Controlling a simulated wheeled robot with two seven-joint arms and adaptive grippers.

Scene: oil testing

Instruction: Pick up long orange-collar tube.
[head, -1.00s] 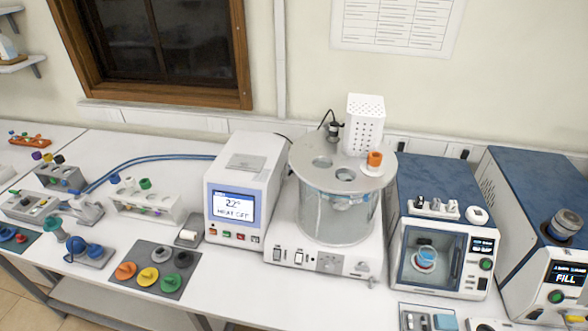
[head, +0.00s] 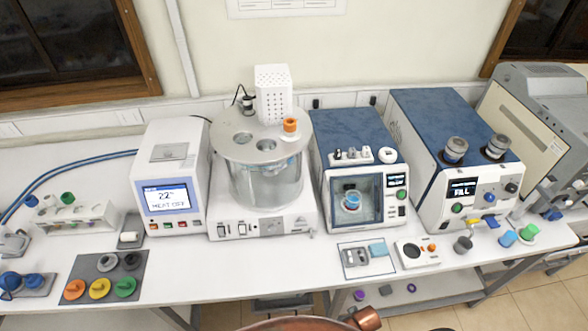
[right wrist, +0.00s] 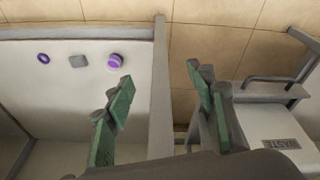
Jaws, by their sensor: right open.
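The orange-collar tube (head: 290,126) stands in the round lid of the clear glass bath in the head view. Only its orange collar and a pale ring under it show clearly; the tube below is hard to make out. My right gripper (right wrist: 162,85) shows in the right wrist view with its green-padded fingers apart and nothing between them. It points toward the floor and a low shelf, and the tube is not in that view. My left gripper is not in view.
The heater box (head: 168,180) stands left of the bath and a blue-topped instrument (head: 360,150) close on its right. Colored caps lie on a dark mat (head: 107,262) at the front left. A purple cap (right wrist: 115,61) lies on the low shelf; a WASTE bin (right wrist: 275,140) stands nearby.

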